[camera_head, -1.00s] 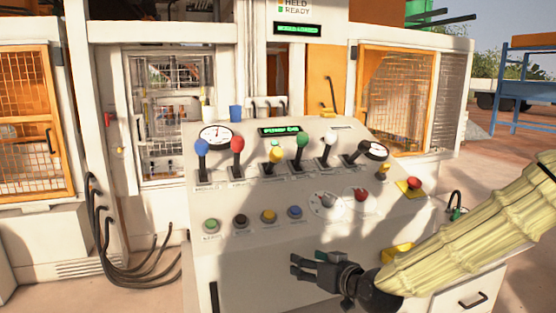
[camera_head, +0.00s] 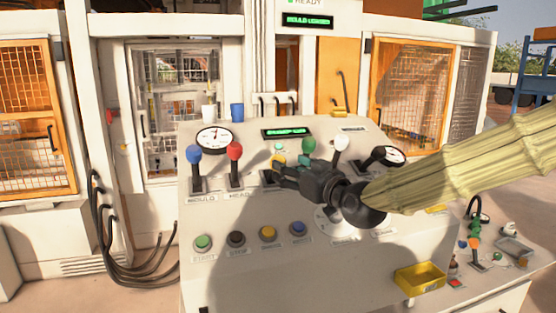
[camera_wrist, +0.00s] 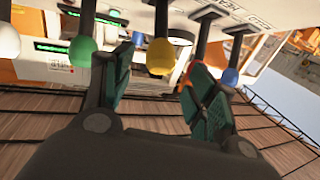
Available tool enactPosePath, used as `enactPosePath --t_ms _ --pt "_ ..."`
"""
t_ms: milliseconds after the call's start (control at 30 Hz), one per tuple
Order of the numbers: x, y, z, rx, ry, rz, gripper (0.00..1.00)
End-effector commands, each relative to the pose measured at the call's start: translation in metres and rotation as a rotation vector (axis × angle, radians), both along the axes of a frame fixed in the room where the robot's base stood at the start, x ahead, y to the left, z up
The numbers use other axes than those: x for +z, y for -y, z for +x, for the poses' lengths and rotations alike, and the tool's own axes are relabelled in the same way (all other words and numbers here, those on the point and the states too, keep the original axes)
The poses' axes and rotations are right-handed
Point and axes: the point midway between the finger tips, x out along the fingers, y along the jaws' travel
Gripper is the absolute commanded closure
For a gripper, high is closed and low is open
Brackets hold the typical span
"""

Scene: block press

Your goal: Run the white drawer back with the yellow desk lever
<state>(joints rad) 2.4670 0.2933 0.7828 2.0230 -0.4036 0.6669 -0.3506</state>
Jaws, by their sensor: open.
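The yellow lever (camera_head: 278,159) stands on the sloped desk, third from the left, mostly hidden by my gripper in the head view. In the wrist view its yellow knob (camera_wrist: 161,55) shows between my two open fingers, with clear space on both sides. My gripper (camera_head: 276,172) is open and empty, reaching across the panel from the right; it also shows in the wrist view (camera_wrist: 163,80). I cannot pick out the white drawer for certain; the machine's bay (camera_head: 168,95) behind the desk is seen only through a barred window.
A blue-knobbed lever (camera_head: 193,155) and a red-knobbed lever (camera_head: 235,152) stand to the left. A green-knobbed lever (camera_head: 309,146) and a white-knobbed lever (camera_head: 341,144) stand close on the right. Push buttons (camera_head: 203,242) line the lower panel.

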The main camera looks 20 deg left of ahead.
Motion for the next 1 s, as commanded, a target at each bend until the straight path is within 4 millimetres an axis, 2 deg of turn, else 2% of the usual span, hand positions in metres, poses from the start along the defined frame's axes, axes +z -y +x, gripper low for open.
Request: enactPosePath --t_ms 200,400,833,867,1000 --pt "0.001 -0.027 0.023 0.000 -0.002 -0.001 0.43" --pt "0.000 -0.044 0.036 0.002 -0.002 -0.001 0.43" --pt "-0.001 -0.051 0.041 0.003 -0.001 0.000 0.43" --pt "-0.001 -0.051 0.040 0.003 -0.001 0.000 0.46" --pt "-0.001 -0.051 0.040 0.003 -0.001 0.000 0.72"
